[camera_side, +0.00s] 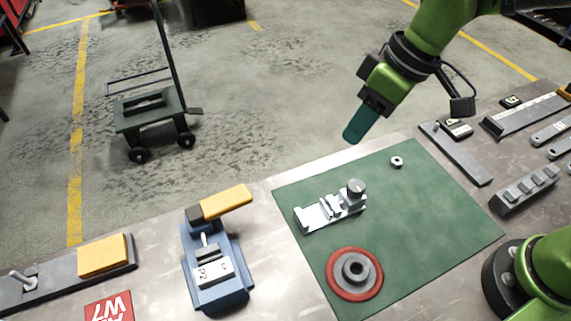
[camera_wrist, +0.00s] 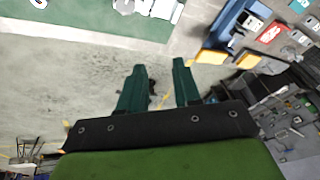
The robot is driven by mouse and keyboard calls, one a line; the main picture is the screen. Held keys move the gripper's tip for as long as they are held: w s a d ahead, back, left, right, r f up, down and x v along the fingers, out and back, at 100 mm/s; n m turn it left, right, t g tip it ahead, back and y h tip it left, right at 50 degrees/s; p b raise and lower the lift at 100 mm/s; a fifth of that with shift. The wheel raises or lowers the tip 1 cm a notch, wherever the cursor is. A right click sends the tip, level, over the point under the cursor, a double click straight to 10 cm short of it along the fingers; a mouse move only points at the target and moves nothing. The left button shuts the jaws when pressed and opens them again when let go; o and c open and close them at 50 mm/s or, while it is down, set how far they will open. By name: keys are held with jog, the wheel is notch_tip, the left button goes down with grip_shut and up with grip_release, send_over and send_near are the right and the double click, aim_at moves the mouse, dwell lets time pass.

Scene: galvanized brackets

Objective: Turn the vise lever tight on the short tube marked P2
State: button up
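A blue vise (camera_side: 218,288) stands on the bench left of the green mat. Its yellow lever (camera_side: 226,202) sticks out from the dark block at its back, pointing right. A white tag marked P2 (camera_side: 205,273) lies on the vise front. A tube in the jaws cannot be made out clearly. My gripper (camera_side: 352,137) hangs in the air beyond the mat's back edge, right of the vise and apart from it. In the wrist view its two teal fingers (camera_wrist: 158,72) are spread with nothing between them. The vise (camera_wrist: 226,32) and its lever (camera_wrist: 209,57) show at upper right there.
The green mat (camera_side: 430,235) holds a metal bracket fixture (camera_side: 318,214), a red-rimmed round part (camera_side: 338,287) and a small nut (camera_side: 397,161). A yellow block (camera_side: 103,256) sits left of the vise. Metal bars (camera_side: 525,190) lie at right. A cart (camera_side: 155,112) stands on the floor behind.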

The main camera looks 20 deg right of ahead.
aim_at(219, 205)
jog(key=s+a+f+n, duration=0.1)
jog(key=a+n, duration=0.1)
jog(key=a, duration=0.1)
jog(key=s+a+f+n, duration=0.1)
jog(key=a+n, duration=0.2)
jog(key=s+a+f+n+h, duration=0.1)
jog(key=a+n, duration=0.1)
jog(key=n, duration=0.1)
jog(key=shift+s+a+g, duration=0.3)
jog(key=shift+a, duration=0.1)
jog(key=c, duration=0.5)
jog(key=s+a+n, duration=0.1)
jog(key=a+n, duration=0.1)
jog(key=n, duration=0.1)
jog(key=a+f+n, duration=0.1)
jog(key=a+n, duration=0.1)
jog(key=s+a+n+h, duration=0.1)
jog(key=a+n, duration=0.1)
jog(key=n, duration=0.1)
jog(key=shift+s+f+n, duration=0.3)
jog(key=shift+f, duration=0.05)
grip_shut()
jog(key=a+n+t, duration=0.3)
jog(key=a+n, duration=0.2)
jog(key=n, duration=0.9)
jog(key=w+f, duration=0.8)
jog(key=shift+a+f+h, duration=0.15)
jog(key=shift+f+h, duration=0.05)
jog(key=shift+h, duration=0.2)
jog(key=shift+w, duration=0.1)
